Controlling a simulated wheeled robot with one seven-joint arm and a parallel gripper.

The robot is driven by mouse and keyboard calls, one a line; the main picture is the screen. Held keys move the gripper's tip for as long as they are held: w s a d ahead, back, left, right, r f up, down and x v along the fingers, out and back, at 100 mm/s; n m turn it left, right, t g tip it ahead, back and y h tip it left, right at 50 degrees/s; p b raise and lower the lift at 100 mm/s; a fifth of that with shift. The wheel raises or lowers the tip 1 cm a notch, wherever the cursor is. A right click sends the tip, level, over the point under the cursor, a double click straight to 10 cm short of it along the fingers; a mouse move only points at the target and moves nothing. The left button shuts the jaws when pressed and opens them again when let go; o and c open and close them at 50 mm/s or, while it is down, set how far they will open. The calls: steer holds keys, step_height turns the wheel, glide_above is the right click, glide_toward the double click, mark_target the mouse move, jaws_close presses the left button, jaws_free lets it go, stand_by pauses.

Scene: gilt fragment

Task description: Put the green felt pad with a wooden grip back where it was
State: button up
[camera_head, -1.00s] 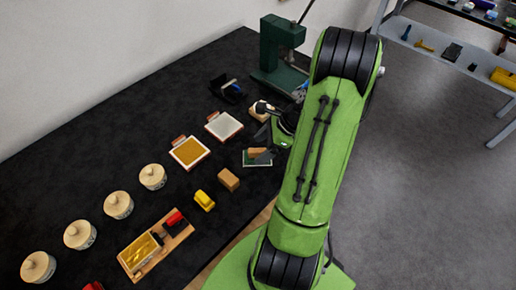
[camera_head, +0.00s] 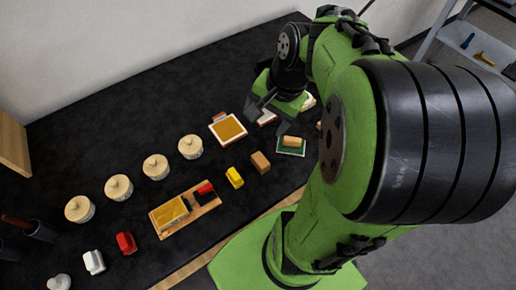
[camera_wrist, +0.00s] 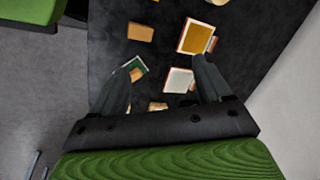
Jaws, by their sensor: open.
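The green felt pad (camera_head: 283,151) lies flat on the black table top, with its wooden grip (camera_head: 292,141) upward and a pale edge around it. In the wrist view the pad (camera_wrist: 140,64) shows left of centre, partly near the left finger, with the grip (camera_wrist: 136,75) on it. My gripper (camera_head: 269,117) is open and empty, above the table to the left of the pad in the head view.
A tray with a golden fill (camera_head: 228,130) and a pale tray (camera_wrist: 179,80) lie near the gripper. A wooden block (camera_head: 260,162) and a yellow toy-like piece (camera_head: 235,177) lie in front. Several lidded jars (camera_head: 190,147) stand left. A wooden board (camera_head: 211,201) holds a golden slab.

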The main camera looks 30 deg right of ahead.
steer(key=s+a+r+n+t+h, duration=0.1)
steer(key=s+a+r+n, duration=0.3)
steer(key=s+a+n, duration=0.4)
steer(key=s+n+t, duration=0.1)
steer(key=n, duration=0.3)
steer(key=shift+t, duration=0.4)
steer(key=shift+s+a+r, duration=0.1)
steer(key=shift+s+r, duration=0.05)
